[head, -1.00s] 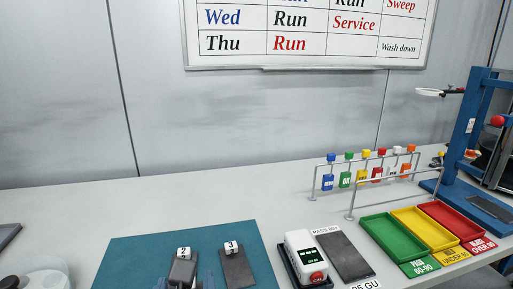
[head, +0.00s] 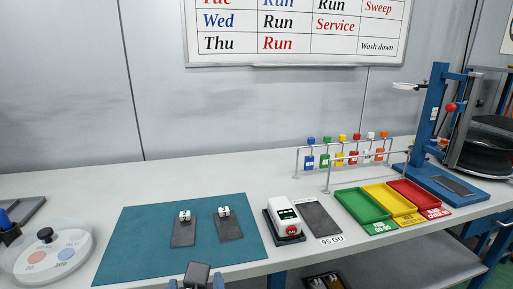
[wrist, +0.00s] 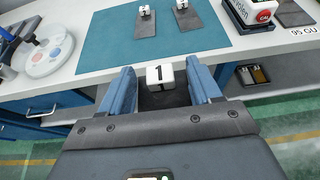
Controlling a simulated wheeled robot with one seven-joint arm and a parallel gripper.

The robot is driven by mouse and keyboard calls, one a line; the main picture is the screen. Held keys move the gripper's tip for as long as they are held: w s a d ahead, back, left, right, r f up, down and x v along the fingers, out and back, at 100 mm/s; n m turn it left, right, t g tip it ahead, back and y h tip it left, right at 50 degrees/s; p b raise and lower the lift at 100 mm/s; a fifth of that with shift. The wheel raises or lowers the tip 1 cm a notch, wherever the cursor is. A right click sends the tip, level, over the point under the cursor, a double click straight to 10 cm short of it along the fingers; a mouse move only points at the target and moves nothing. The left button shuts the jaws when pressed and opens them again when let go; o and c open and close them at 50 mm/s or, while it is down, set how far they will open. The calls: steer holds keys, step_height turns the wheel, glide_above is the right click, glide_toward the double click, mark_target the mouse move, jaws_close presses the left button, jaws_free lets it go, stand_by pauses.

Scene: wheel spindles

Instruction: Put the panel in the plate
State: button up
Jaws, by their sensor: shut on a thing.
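My gripper (head: 196,284) is at the bottom of the head view, in front of the bench edge. In the wrist view my gripper (wrist: 175,85) has its blue fingers shut on a dark grey panel (wrist: 168,99) with a white block (wrist: 158,76) marked 1. In the head view the held panel (head: 199,270) shows only as a dark end between the fingers. Two similar panels, number 2 (head: 183,234) and number 3 (head: 229,227), lie on the teal mat. I cannot tell which thing is the plate.
The teal mat (head: 130,255) has free room. A white round device (head: 50,258) stands left. A white meter (head: 284,218) and a grey slab (head: 320,220) marked 95 GU lie right, then green, yellow and red trays (head: 368,208), a rack, and a blue press (head: 434,125).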

steer(key=w+d+f+m+h, duration=0.1)
steer(key=d+f, duration=0.4)
steer(key=d, duration=0.5)
steer(key=w+d+f+m+h, duration=0.1)
steer(key=d+f, duration=0.4)
steer(key=d, duration=0.5)
steer(key=w+d+f+m+h, duration=0.1)
steer(key=d+f, duration=0.4)
steer(key=d, duration=0.5)
step_height(320, 180, down, 11)
steer(key=s, duration=0.2)
steer(key=shift+d+t, duration=0.3)
steer(key=shift+d, duration=0.05)
